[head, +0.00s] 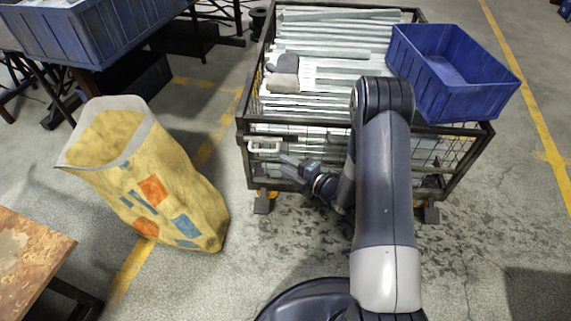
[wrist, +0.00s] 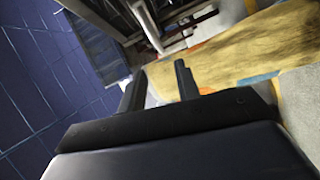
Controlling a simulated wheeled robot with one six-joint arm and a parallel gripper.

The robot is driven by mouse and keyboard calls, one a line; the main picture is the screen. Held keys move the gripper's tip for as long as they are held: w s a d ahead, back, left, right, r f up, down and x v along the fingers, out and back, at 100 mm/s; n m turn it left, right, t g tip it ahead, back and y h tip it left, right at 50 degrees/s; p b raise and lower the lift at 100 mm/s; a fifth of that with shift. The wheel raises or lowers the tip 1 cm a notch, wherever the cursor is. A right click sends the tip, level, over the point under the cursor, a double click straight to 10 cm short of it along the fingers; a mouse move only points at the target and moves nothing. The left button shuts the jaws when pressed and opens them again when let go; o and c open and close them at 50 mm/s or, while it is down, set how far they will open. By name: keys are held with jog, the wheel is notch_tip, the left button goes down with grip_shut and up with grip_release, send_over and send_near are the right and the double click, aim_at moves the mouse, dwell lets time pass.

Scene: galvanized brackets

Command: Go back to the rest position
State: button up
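My gripper (head: 291,168) is in front of the near side of the wire-mesh cart (head: 243,130), left of my forearm and pointing left. It also shows in the wrist view (wrist: 159,70), with its two dark fingers apart and nothing visible between them. Long galvanized brackets (head: 335,42) lie in rows inside the cart, beyond my gripper. My arm is bent, with its elbow in front of part of the cart. I cannot tell whether the gripper touches the cart's mesh.
An empty blue bin (head: 455,80) sits tilted on the cart's right side. Grey and brown gloves or cloths (head: 283,75) lie on the brackets. A yellow sack (head: 160,180) stands left. A blue crate (head: 95,38) is back left; a worn table (head: 30,255) is front left. Floor right is clear.

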aim_at(266, 152)
jog(key=b+x, duration=0.2)
jog(key=x, duration=0.8)
jog(key=shift+w+a, duration=0.2)
jog(key=shift+a, duration=0.05)
jog(key=shift+w+d+r+p, duration=0.1)
jog(key=shift+d+r+p, duration=0.1)
jog(key=shift+p, duration=0.15)
jog(key=shift+d+f+p, duration=0.1)
jog(key=shift+d+p, duration=0.2)
jog(key=shift+d, duration=0.25)
jog(key=shift+f, duration=0.1)
